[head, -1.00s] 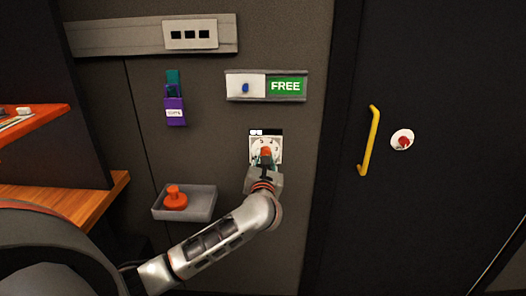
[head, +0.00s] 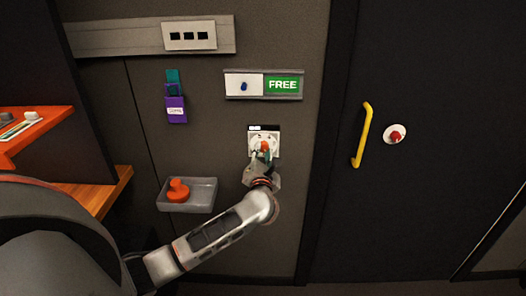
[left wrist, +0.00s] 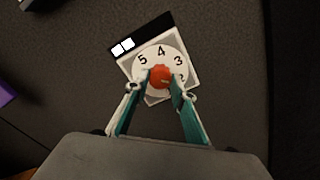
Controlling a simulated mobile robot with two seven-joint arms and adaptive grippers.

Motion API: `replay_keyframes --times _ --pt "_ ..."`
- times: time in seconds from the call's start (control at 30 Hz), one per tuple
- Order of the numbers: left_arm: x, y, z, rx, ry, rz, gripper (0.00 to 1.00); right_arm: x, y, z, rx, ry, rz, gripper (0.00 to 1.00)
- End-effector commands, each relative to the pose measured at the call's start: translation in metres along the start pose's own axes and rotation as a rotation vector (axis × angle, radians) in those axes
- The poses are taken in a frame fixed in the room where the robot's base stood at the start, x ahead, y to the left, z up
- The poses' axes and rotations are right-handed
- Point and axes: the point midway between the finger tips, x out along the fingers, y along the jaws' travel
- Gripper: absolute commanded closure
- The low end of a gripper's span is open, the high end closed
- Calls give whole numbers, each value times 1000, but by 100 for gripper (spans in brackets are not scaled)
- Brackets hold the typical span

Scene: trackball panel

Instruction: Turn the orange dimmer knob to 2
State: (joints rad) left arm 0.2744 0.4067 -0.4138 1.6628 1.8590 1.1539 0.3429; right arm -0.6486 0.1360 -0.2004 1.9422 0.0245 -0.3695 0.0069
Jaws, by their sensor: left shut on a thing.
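The orange dimmer knob (head: 265,146) sits on a white numbered dial plate (head: 255,139) on the grey wall. In the left wrist view the orange knob (left wrist: 160,76) is at the centre of the dial (left wrist: 147,61), where 5, 4, 3 and a partly covered 2 show. The knob's pointer is too small to read surely. My left gripper (head: 261,156) is at the knob from below. In the left wrist view its two teal fingers (left wrist: 161,82) are shut on opposite sides of the knob and hide the lower dial. My right gripper is not in view.
A grey tray (head: 206,196) with an orange-red object (head: 178,190) is left of my forearm. A FREE sign (head: 283,85) and a purple tag (head: 176,109) are above. A yellow handle (head: 362,135) and a red button (head: 396,134) are on the dark door at right.

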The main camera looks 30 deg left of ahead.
Motion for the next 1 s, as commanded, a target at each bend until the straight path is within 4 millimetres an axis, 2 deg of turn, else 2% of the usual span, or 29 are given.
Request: replay_keyframes --times 0.2,0.23,0.3,0.6,0.73,0.87,1.0 --pt "0 -1 0 0 0 -1 97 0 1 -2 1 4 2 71" --pt "0 -1 0 -1 0 -1 71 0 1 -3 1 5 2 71" --pt "0 -1 0 -1 0 -1 59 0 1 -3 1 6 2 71" --pt "0 0 0 -2 0 -1 59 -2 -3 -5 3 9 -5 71" --pt "-7 -1 0 -2 0 -2 59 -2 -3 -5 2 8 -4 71" --pt "-26 -1 0 -5 1 -3 59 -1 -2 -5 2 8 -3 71" --pt "-56 -2 -1 -4 1 -4 59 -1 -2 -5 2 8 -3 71"
